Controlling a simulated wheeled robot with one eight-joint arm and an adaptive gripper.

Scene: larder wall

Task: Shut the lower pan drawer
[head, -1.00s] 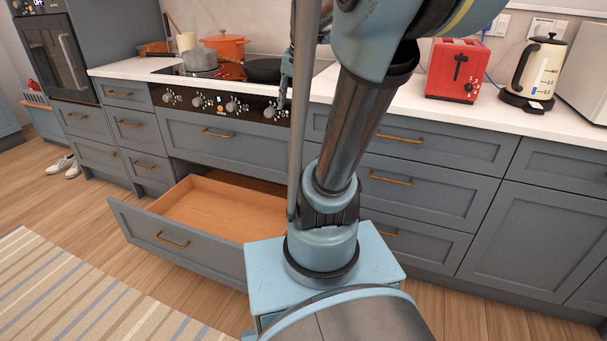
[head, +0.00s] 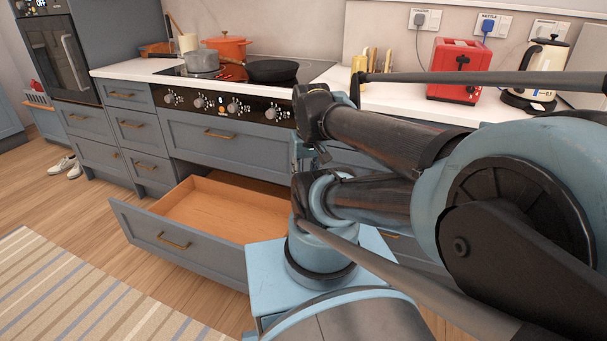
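The lower pan drawer (head: 185,243) stands pulled out under the hob, near the floor. Its grey front has a brass handle (head: 174,242), and its wooden inside (head: 215,208) looks empty where I can see it. My arm hides the drawer's right end. The upper drawer (head: 222,142) above it is shut. My gripper (head: 308,155) seems to show only in part, behind my arm links and to the right of the open drawer. Its fingers are too hidden to tell whether they are open or shut.
A striped rug (head: 70,290) lies on the wooden floor in front of the drawer. A grey pot (head: 202,61), an orange pot (head: 229,47) and a black pan (head: 272,70) stand on the hob. A red toaster (head: 459,70) and a kettle (head: 538,70) stand on the worktop.

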